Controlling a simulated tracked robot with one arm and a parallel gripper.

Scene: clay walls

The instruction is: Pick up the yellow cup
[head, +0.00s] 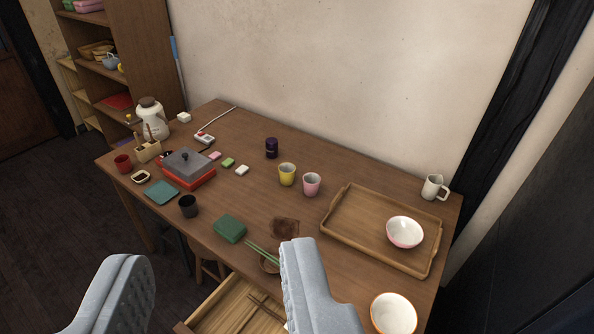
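The yellow cup (287,174) stands upright near the middle of the wooden table (345,165). A pink cup (312,184) stands just to its right, close beside it. My gripper (215,290) is in the foreground at the bottom of the view, with its two grey fingers spread wide apart. Nothing is between the fingers. It is nearer the camera than the cup and apart from it.
A dark purple canister (271,148) stands behind left of the yellow cup. A wooden tray (356,240) with a bowl lies to the right. A green box (229,229) and a red-based grill (188,168) are to the left. An open drawer (222,308) juts out in front.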

